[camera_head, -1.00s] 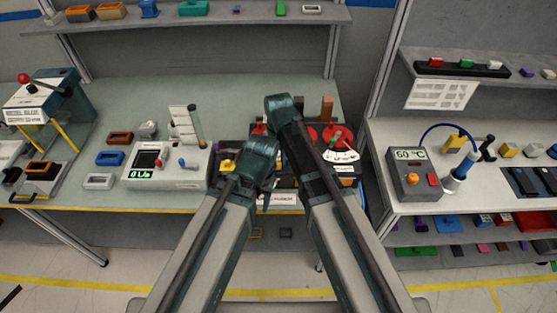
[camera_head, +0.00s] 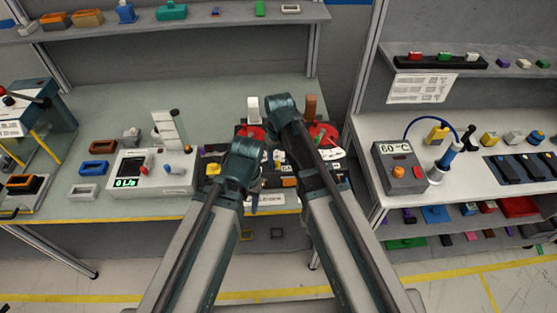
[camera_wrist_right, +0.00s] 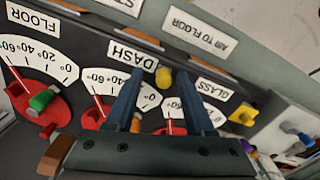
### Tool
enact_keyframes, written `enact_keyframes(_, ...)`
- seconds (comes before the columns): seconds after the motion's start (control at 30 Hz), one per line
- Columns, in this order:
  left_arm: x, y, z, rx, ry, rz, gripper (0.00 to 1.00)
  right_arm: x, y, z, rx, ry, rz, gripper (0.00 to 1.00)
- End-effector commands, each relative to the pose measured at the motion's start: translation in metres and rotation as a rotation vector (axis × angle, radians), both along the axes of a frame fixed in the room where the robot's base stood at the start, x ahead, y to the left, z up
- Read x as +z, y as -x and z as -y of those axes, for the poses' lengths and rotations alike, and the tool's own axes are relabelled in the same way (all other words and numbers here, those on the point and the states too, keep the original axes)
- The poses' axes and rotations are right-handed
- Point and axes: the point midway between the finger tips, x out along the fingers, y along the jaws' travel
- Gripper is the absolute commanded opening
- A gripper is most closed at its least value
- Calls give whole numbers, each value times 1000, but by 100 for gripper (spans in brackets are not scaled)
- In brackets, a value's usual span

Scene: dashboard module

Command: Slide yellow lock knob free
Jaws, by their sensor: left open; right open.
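The dark dashboard module (camera_head: 277,183) stands on the bench, partly hidden by my arms. In the right wrist view, a small round yellow knob (camera_wrist_right: 164,77) sits beside the DASH label (camera_wrist_right: 132,57). My right gripper (camera_wrist_right: 160,92) is open, its two fingers on either side of this knob in the picture. I cannot tell whether they touch it. A larger yellow block-shaped knob (camera_wrist_right: 243,114) is near the GLASS label; yellow also shows at the module's left in the head view (camera_head: 212,170). My left gripper (camera_head: 252,200) is open and empty at the module's front.
Red dials with white scales (camera_wrist_right: 18,62) and a green knob (camera_wrist_right: 42,99) crowd the module. A grey meter box (camera_head: 150,172) stands to the left. A 60 °C box (camera_head: 399,167) is on the right bench. Bare bench (camera_head: 110,115) lies at the back left.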

Motion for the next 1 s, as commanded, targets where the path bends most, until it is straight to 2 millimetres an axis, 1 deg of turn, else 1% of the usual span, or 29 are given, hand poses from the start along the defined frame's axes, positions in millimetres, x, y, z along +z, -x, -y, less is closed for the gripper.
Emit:
enact_keyframes(0.27,5,0,0,0,0,0,50,5,0,-1,1,-1,1,54)
enact_keyframes(0.47,21,0,0,0,0,0,50,21,0,-1,1,-1,1,54)
enact_keyframes(0.67,49,0,0,3,1,0,50,49,0,-1,1,-1,1,54)
enact_keyframes(1.0,101,0,0,14,2,1,50,101,0,-1,0,0,0,54)
